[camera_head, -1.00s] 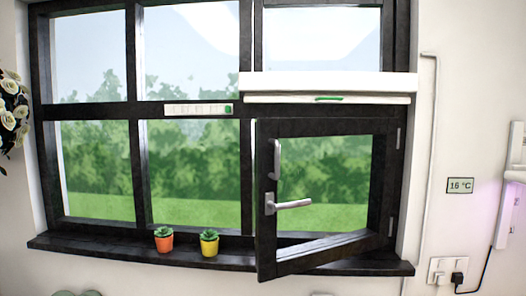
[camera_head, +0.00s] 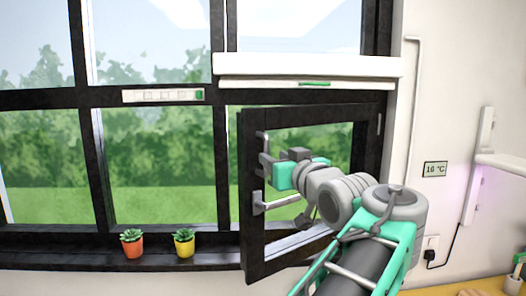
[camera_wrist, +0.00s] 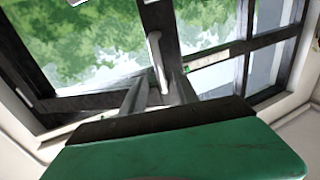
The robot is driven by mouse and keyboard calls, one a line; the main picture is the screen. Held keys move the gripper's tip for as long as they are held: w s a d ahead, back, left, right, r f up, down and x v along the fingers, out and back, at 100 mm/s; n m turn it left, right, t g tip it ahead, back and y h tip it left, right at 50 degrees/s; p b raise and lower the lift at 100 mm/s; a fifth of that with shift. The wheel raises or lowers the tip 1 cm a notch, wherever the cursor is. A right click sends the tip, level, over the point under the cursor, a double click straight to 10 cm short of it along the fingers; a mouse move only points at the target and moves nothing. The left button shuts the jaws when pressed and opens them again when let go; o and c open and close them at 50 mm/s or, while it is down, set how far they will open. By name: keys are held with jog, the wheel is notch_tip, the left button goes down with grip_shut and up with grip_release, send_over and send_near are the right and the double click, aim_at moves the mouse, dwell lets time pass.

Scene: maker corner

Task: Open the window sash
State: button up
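The black-framed window sash (camera_head: 364,150) stands ajar, hinged on its right, its left edge swung into the room. It carries an upright grey pull bar (camera_head: 262,141) and, below it, a silver lever handle (camera_head: 280,201). My gripper (camera_head: 266,164) is at the pull bar, above the lever. In the wrist view the pull bar (camera_wrist: 156,52) runs down between the two fingers of my gripper (camera_wrist: 161,84). The fingers are apart, with gaps seemingly beside the bar. Contact cannot be made out. My arm hides part of the sash's lower right.
Two potted succulents, orange (camera_head: 132,246) and yellow (camera_head: 184,246), stand on the sill (camera_head: 60,255) left of the sash. A white blind box (camera_head: 310,66) is above it. A thermometer display (camera_head: 435,169) and a lamp (camera_head: 480,165) are at the right.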

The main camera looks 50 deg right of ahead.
jog(key=p+x, duration=0.1)
jog(key=x, duration=0.3)
jog(key=shift+w+d+r+p, duration=0.1)
jog(key=shift+w+d+p, duration=0.05)
jog(key=shift+w+p, duration=0.25)
jog(key=shift+w+d, duration=0.2)
jog(key=shift+w, duration=0.05)
jog(key=shift+c, duration=0.2)
grip_shut()
dwell(0.6)
